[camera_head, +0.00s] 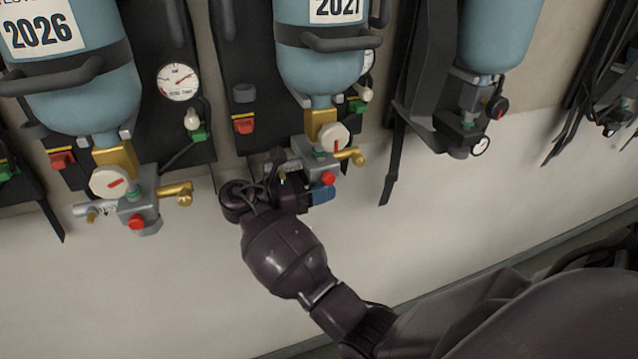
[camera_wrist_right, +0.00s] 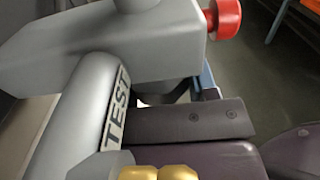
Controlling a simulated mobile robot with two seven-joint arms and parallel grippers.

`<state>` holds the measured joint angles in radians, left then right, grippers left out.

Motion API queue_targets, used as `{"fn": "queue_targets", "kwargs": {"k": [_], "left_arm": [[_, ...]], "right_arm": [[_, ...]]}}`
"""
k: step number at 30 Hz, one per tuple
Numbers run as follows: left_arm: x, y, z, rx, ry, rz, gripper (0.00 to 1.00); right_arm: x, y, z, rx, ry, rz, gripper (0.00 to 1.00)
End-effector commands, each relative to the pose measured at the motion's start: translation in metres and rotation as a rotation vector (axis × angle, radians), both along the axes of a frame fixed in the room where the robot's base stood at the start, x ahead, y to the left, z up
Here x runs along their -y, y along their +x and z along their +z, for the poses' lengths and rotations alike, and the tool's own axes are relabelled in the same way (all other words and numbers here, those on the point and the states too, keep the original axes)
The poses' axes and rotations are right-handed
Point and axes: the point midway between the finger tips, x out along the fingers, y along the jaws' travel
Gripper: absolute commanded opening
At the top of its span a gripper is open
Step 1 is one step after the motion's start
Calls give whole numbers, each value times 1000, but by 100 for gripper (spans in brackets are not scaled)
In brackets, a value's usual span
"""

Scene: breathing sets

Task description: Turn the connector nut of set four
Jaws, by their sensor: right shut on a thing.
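The breathing set with the "2027" label (camera_head: 335,45) hangs on the wall. Its valve block (camera_head: 308,158) carries a white gauge, a brass outlet and a red knob. No set number is readable. My right gripper (camera_head: 303,188) is at the underside of this block, shut on its connector nut, which the fingers hide. In the right wrist view a dark finger (camera_wrist_right: 190,122) runs below the grey block (camera_wrist_right: 110,50), beside a grey cylinder (camera_wrist_right: 68,125) marked "TEST". The red knob (camera_wrist_right: 225,18) is above the finger. My left gripper is not in view.
The "2026" set (camera_head: 85,90) hangs to the left, its valve block (camera_head: 138,208) with a bare nut (camera_head: 148,229) underneath. Another blue cylinder (camera_head: 498,35) hangs to the right, with a strap (camera_head: 390,175) dangling. The wall (camera_head: 130,290) below is clear.

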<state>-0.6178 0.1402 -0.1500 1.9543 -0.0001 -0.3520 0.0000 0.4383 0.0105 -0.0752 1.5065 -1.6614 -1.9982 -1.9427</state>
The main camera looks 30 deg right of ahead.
Motion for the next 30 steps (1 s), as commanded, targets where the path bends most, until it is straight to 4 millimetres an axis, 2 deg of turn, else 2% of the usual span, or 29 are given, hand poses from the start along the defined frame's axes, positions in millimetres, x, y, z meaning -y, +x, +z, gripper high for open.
{"fn": "queue_targets", "kwargs": {"k": [3, 4, 9, 20, 30], "left_arm": [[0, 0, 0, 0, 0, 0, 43], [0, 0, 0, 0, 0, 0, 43], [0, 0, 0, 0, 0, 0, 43], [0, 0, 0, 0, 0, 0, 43], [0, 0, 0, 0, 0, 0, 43]], "right_arm": [[0, 0, 1, 2, -1, 0, 30], [0, 0, 1, 2, -1, 1, 56], [0, 0, 1, 1, -1, 1, 79], [0, -1, 0, 0, -1, 28, 79], [2, -2, 0, 0, -7, 324, 79]]}}
